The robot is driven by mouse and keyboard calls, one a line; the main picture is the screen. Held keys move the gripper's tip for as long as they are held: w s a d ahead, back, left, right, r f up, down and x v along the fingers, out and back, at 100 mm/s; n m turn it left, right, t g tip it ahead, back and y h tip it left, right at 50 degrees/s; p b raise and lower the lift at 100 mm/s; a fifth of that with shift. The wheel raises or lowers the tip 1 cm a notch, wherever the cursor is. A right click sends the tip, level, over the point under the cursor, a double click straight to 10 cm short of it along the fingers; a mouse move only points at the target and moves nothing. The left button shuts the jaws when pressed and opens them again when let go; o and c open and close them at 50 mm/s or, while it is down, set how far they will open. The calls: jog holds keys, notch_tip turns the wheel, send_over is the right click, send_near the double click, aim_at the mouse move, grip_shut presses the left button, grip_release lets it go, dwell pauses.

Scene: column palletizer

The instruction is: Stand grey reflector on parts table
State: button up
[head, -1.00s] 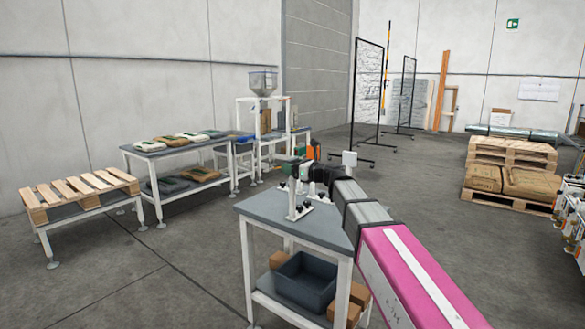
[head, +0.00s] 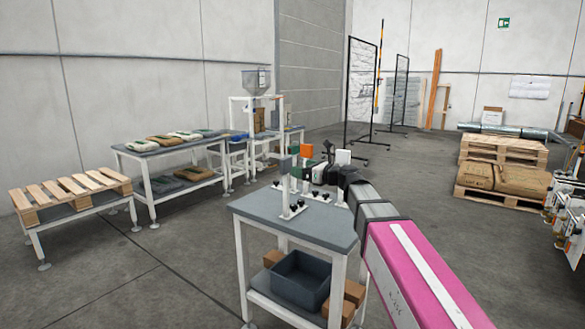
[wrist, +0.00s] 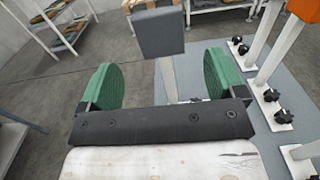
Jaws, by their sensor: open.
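The grey reflector (wrist: 160,33) is a square grey block on a pale post in the wrist view. It stands upright, just beyond and above the gap between my fingers. In the head view the reflector (head: 285,165) stands over the left part of the parts table (head: 270,222). Its foot is mostly hidden by my gripper in the wrist view. My gripper (wrist: 160,82) is open, with green pads to either side of the post and apart from it. The head view shows my gripper (head: 301,171) small and partly overlapped by other parts.
An orange block (head: 306,151) and a white plate (head: 343,157) stand on posts close to my gripper. Black-knobbed feet (wrist: 284,117) line the table at right. A dark bin (head: 301,279) and cartons sit on the lower shelf. Floor left of the table is clear.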

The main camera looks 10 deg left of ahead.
jog(key=shift+v, duration=1.95)
